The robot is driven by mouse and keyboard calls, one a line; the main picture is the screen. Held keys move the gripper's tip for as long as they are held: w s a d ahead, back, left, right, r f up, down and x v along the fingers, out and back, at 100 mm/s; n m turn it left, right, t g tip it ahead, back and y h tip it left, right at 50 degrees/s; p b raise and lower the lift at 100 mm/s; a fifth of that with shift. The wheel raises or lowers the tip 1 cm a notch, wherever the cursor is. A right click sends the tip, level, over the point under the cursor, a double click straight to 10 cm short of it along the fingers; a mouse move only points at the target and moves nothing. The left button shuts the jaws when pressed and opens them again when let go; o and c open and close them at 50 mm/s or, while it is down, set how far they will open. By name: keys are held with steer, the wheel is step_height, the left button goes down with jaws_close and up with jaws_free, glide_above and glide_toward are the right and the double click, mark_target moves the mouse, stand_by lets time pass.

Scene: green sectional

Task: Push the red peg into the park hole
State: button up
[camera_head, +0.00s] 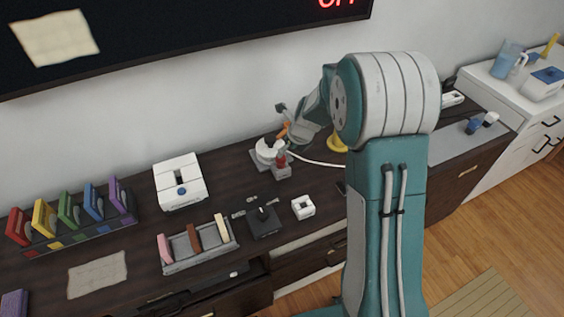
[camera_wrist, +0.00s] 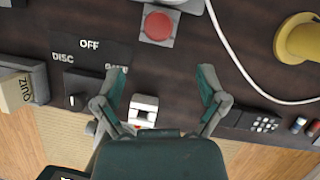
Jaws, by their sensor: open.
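The red peg (camera_wrist: 157,27) shows from above in the wrist view as a round red top on a square grey block (camera_wrist: 163,40). In the head view the red peg (camera_head: 281,160) stands at the front of a grey and white device (camera_head: 266,152). I cannot make out the park hole or how deep the peg sits. My gripper (camera_wrist: 160,85) is open and empty, its two fingers spread apart. The red top lies beyond the fingertips, toward the top of the wrist view, between the lines of the two fingers. I see no contact.
A black switch box (camera_wrist: 88,82) marked OFF and DISC and a small white block (camera_wrist: 143,108) are close to the fingers. A white cable (camera_wrist: 238,62), a yellow object (camera_wrist: 299,40) and a dark remote (camera_wrist: 252,121) lie right. A wall screen (camera_head: 200,28) hangs behind.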

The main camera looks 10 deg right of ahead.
mark_target(283, 159)
steer(key=x, duration=0.4)
steer(key=shift+a+f, duration=0.25)
steer(key=shift+a, duration=0.2)
steer(key=x, duration=0.4)
steer(key=shift+d+f, duration=0.25)
steer(key=shift+d, duration=0.15)
steer(key=shift+w+a+f, duration=0.1)
steer(key=shift+w+f, duration=0.15)
steer(key=shift+f, duration=0.1)
steer(key=shift+a, duration=0.1)
steer(key=shift+c, duration=0.4)
steer(key=c, duration=1.1)
